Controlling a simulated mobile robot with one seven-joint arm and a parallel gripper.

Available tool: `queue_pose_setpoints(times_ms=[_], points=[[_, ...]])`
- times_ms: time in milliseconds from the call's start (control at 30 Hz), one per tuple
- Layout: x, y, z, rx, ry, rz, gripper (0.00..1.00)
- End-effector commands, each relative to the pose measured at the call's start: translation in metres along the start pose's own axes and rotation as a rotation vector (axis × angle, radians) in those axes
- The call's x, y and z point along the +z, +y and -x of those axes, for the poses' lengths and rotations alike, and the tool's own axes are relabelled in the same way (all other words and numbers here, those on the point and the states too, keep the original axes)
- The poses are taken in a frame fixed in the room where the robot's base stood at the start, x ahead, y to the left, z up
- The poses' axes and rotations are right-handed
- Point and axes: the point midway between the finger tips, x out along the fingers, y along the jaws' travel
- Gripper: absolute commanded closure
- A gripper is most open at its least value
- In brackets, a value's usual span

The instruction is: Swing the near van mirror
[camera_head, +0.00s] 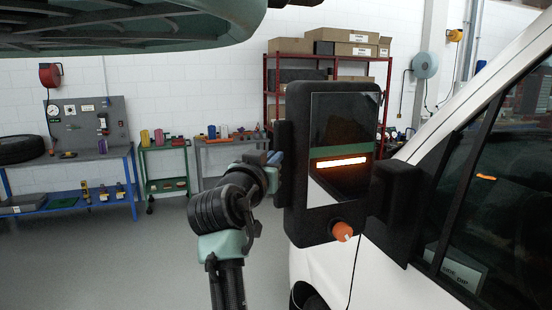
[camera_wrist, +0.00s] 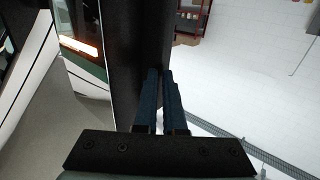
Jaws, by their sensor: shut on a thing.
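The near van mirror (camera_head: 297,190) is a tall black housing with reflective glass (camera_head: 345,130), carried on a black arm (camera_head: 395,190) at the white van's door. The exact contact between the fingertips is partly hidden.
The white van (camera_head: 335,265) with its dark side window (camera_head: 500,180) fills the right. A red shelf (camera_head: 272,85) with boxes stands behind. A blue workbench (camera_head: 75,192) and a green cart (camera_head: 165,180) stand at the left.

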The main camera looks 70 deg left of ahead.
Motion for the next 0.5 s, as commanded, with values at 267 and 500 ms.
queue_pose_setpoints(times_ms=[267, 500], points=[[-0.0095, 0.0039, -0.0110, 0.058, 0.020, 0.000, 1.00], [-0.0097, 0.0046, -0.0120, 0.065, 0.020, 0.002, 1.00]])
